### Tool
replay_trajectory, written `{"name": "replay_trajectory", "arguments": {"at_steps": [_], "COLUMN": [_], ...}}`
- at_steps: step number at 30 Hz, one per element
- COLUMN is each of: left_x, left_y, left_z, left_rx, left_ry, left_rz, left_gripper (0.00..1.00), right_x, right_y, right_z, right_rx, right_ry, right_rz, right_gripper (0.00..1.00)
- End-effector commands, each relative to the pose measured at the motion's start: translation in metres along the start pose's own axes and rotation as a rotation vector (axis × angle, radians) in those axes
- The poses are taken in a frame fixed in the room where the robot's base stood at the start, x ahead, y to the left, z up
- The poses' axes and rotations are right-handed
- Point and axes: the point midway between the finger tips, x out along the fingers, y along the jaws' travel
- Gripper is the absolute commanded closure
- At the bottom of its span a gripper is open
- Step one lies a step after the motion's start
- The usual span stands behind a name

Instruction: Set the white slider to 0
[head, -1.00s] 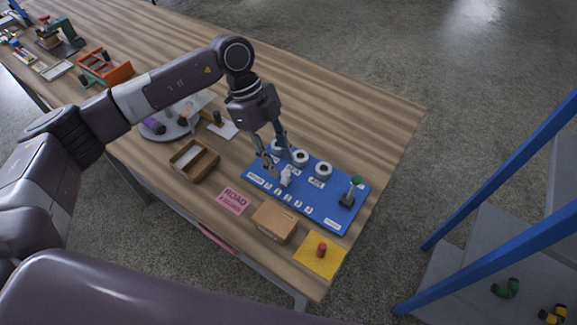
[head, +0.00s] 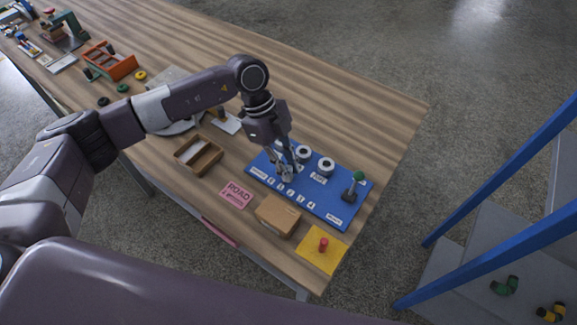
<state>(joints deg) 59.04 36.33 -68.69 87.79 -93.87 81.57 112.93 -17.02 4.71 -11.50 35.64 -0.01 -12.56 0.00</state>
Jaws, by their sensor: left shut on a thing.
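The blue panel (head: 335,211) lies on the wooden table near its right end. My left gripper (head: 285,174) reaches down to the panel's left part, above the label row. Its fingers are closed around the white slider, which they mostly hide. The label under the fingers is hard to read, so I cannot tell the slider's exact setting. My right gripper is not in view.
In front of the panel are a pink road card (head: 236,194), a cardboard box (head: 277,215) and a yellow pad with a red button (head: 323,246). A wooden tray (head: 198,155) stands to the left. An orange rack (head: 110,62) stands farther back. Blue rails (head: 500,188) rise at the right.

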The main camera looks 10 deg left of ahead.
Motion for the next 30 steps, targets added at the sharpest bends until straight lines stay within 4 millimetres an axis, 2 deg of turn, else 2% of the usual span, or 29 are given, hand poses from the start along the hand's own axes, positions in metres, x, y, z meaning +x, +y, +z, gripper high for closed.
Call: {"name": "replay_trajectory", "arguments": {"at_steps": [9, 17, 25, 26, 30], "left_x": [-0.001, -0.013, -0.015, -0.015, -0.015], "left_y": [-0.001, -0.001, -0.001, -0.001, -0.001], "left_z": [0.001, 0.031, 0.033, 0.033, 0.033], "left_rx": [0.0, -0.004, -0.002, -0.002, -0.001], "left_ry": [0.0, -0.001, -0.004, -0.004, -0.003], "left_rz": [-0.002, -0.003, -0.004, -0.004, -0.003], "left_gripper": [1.0, 1.0, 1.0, 0.82, 0.67], "right_x": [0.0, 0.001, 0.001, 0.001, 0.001], "right_y": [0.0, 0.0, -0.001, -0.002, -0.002], "right_z": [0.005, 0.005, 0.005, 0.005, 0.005], "right_rx": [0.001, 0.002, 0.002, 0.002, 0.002], "right_ry": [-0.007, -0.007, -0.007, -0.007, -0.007], "right_rz": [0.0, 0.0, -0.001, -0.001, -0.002], "right_gripper": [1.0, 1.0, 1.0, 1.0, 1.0]}}
